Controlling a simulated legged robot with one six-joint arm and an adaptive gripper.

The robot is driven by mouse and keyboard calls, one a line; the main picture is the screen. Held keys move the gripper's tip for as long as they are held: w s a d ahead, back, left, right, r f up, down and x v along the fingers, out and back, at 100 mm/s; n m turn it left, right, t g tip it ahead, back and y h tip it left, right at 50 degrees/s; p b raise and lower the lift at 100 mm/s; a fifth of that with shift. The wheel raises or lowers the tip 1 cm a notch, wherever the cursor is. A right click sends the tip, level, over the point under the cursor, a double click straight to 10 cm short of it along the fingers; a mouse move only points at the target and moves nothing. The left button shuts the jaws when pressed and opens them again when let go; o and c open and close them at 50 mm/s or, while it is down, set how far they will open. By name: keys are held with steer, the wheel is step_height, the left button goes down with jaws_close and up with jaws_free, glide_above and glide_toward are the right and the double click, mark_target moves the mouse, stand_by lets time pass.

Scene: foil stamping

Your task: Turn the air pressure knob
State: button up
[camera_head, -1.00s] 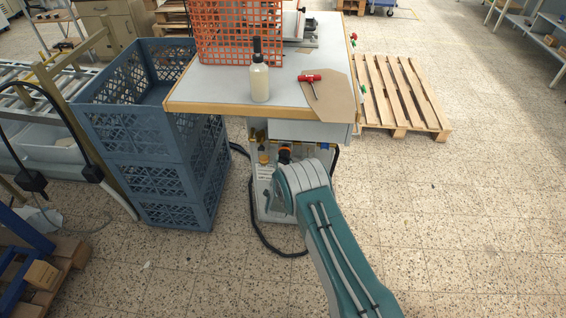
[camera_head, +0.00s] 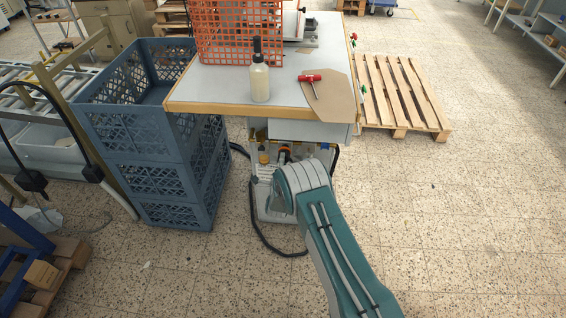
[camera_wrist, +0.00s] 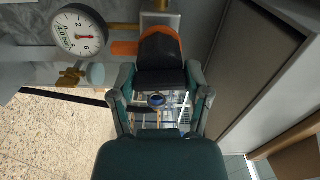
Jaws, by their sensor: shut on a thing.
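The air pressure knob (camera_wrist: 160,52) is black with an orange part and sits on the pressure unit below the worktable. My gripper (camera_wrist: 160,76) has a finger on each side of its black lower end and is shut on it. A round white pressure gauge (camera_wrist: 79,31) with a red needle is left of the knob in the wrist view. In the head view, a little of the knob (camera_head: 285,151) shows above my wrist, under the tabletop. My arm hides the fingers there.
The worktable (camera_head: 205,89) overhangs the unit and carries an orange basket (camera_head: 238,35), a bottle (camera_head: 259,78) and a red-handled tool (camera_head: 310,78). Stacked blue crates (camera_head: 150,150) stand close on the left. A pallet (camera_head: 400,95) lies at the right.

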steer(key=m, duration=0.2)
steer(key=f+m, duration=0.1)
steer(key=m, duration=0.1)
steer(key=shift+s+m, duration=0.2)
steer(key=shift+m, duration=0.1)
steer(key=m, duration=0.9)
steer(key=shift+m, duration=0.4)
steer(key=m, duration=0.4)
steer(key=shift+m, duration=0.3)
steer(key=o, duration=1.2)
steer(key=shift+r, duration=0.1)
steer(key=shift+c, duration=0.2)
steer(key=shift+w+a+r, duration=0.1)
steer(key=shift+r, duration=0.05)
